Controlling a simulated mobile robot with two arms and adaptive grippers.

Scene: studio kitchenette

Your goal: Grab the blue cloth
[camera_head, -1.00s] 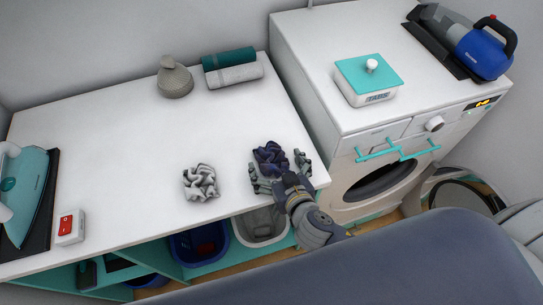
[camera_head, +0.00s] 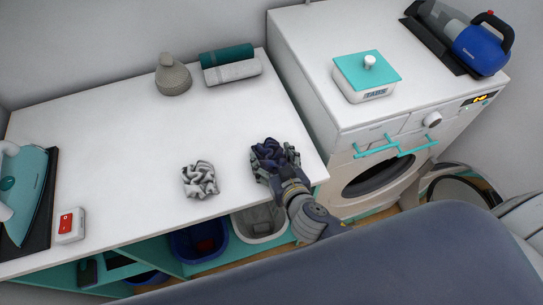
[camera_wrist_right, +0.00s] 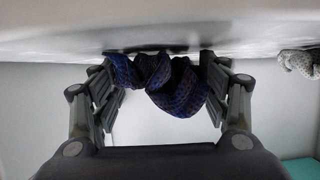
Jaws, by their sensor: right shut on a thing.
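The crumpled dark blue cloth (camera_head: 268,150) lies at the front right of the white counter. My right gripper (camera_head: 275,163) is shut on it, with a finger on each side. In the right wrist view, the blue cloth (camera_wrist_right: 165,85) sits bunched between the two fingers of the right gripper (camera_wrist_right: 162,75), close to the white surface. Part of the cloth is hidden by the gripper in the head view. My left gripper is not in view.
A crumpled grey cloth (camera_head: 200,180) lies left of the blue one. An iron (camera_head: 30,190) and red-switch box (camera_head: 69,226) are at left. A washing machine (camera_head: 340,125) is at right. Mid-counter is clear.

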